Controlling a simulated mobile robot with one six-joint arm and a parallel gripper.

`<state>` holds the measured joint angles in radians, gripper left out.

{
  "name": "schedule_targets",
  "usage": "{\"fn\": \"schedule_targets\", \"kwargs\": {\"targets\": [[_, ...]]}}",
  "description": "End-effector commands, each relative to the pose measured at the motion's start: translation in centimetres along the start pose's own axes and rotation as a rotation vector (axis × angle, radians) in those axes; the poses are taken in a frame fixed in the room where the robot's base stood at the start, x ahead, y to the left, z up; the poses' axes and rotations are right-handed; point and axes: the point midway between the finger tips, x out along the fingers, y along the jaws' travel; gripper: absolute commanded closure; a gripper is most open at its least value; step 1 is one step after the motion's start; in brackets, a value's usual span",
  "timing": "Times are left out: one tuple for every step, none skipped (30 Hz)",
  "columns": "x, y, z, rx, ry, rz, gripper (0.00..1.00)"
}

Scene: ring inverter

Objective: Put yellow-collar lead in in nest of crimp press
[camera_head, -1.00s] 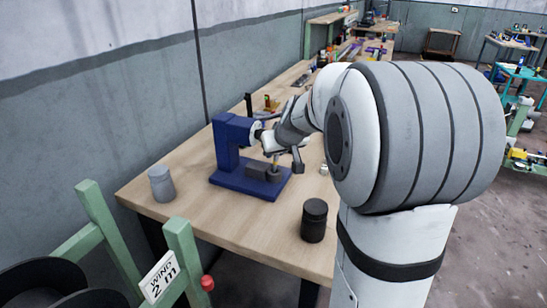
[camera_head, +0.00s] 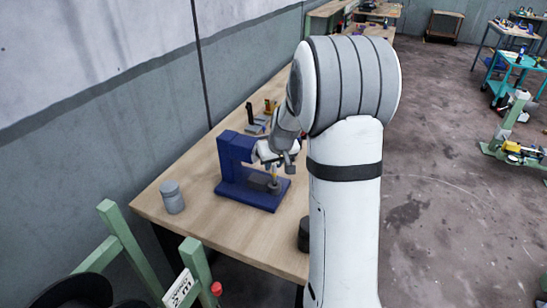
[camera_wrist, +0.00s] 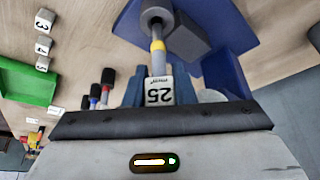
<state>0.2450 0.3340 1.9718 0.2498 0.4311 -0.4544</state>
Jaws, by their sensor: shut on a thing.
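My gripper (camera_head: 277,163) is shut on the yellow-collar lead (camera_wrist: 157,46) at its white tag marked 25 (camera_wrist: 159,93). The lead points down over the base of the blue crimp press (camera_head: 237,153). Its far end meets a round grey nest (camera_wrist: 156,10), which also shows in the head view (camera_head: 273,187). I cannot tell how deep the end sits in the nest. A dark block (camera_wrist: 186,38) stands on the press base beside the lead.
A grey jar (camera_head: 172,198) stands left of the press. A dark canister (camera_head: 304,235) is partly hidden by my arm. The wrist view shows a green tray (camera_wrist: 28,82), numbered white blocks (camera_wrist: 42,42) and several dark-capped pieces (camera_wrist: 106,82).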

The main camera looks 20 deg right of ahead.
Motion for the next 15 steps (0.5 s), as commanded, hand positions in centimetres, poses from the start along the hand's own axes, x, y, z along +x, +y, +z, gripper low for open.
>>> {"fn": "schedule_targets", "kwargs": {"targets": [[-0.5, 0.1, -0.3, 0.001, -0.013, 0.000, 1.00], [-0.5, 0.1, -0.3, 0.002, -0.020, 0.000, 1.00], [-0.5, 0.1, -0.3, 0.003, -0.028, 0.001, 1.00], [-0.4, 0.1, -0.3, 0.003, -0.034, 0.001, 1.00], [-0.4, 0.2, -0.3, 0.003, -0.040, 0.002, 1.00], [1.1, 0.2, 0.5, 0.004, -0.040, 0.002, 1.00], [1.6, 0.2, 0.7, 0.005, -0.039, 0.002, 1.00], [1.8, 0.2, 0.8, 0.006, -0.038, 0.002, 1.00], [2.2, 0.2, 1.0, 0.006, -0.038, 0.002, 1.00], [2.4, 0.2, 1.1, 0.006, -0.038, 0.002, 1.00], [2.5, 0.3, 1.1, 0.006, -0.037, 0.002, 1.00], [2.6, 0.3, 1.2, 0.006, -0.036, 0.002, 1.00], [2.6, 0.3, 1.2, 0.006, -0.036, 0.003, 1.00], [2.6, 0.3, 1.2, 0.006, -0.035, 0.003, 1.00], [2.6, 0.3, 1.2, 0.005, -0.035, 0.003, 1.00]]}}
